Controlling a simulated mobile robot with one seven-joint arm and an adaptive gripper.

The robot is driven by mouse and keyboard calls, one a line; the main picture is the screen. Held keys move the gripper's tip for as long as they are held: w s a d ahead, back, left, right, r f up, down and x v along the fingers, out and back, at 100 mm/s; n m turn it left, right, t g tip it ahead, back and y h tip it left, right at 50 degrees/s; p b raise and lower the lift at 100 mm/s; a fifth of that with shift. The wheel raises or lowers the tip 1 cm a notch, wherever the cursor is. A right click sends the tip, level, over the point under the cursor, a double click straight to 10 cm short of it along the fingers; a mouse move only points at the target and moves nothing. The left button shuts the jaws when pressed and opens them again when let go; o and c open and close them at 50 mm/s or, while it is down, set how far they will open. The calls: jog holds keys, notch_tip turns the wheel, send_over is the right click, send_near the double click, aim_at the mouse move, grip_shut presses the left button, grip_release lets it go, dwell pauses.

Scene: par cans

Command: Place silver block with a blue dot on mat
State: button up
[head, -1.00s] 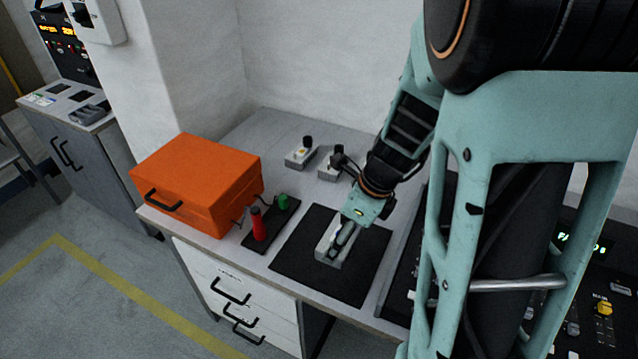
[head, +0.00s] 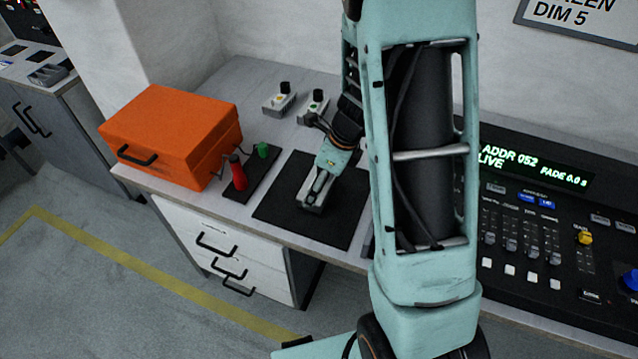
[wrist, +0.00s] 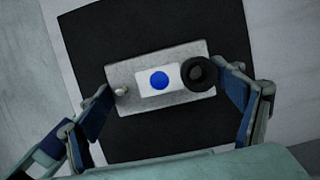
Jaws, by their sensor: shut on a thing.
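The silver block (wrist: 150,104) shows a blue dot on a white label in the wrist view, with a black round knob on its right part and a small pale stub at its left. It is over the black mat (wrist: 140,32), and in the head view the block (head: 311,202) appears at or just above the mat (head: 281,211). I cannot tell whether it touches. My gripper (wrist: 172,100) has one finger at each end of the block and is shut on it. It points down over the mat in the head view (head: 318,190).
Two other blocks with black knobs, one with a yellow dot (head: 279,100) and another (head: 313,106), stand at the back. An orange case (head: 170,130) and a dark tray with a red (head: 238,173) and a green item (head: 263,150) are left. A lighting console (head: 540,230) stands right.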

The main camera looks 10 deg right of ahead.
jog(key=shift+f, duration=0.1)
jog(key=o, duration=1.6)
jog(key=p+v, duration=0.3)
jog(key=v, duration=0.9)
jog(key=shift+r, duration=0.2)
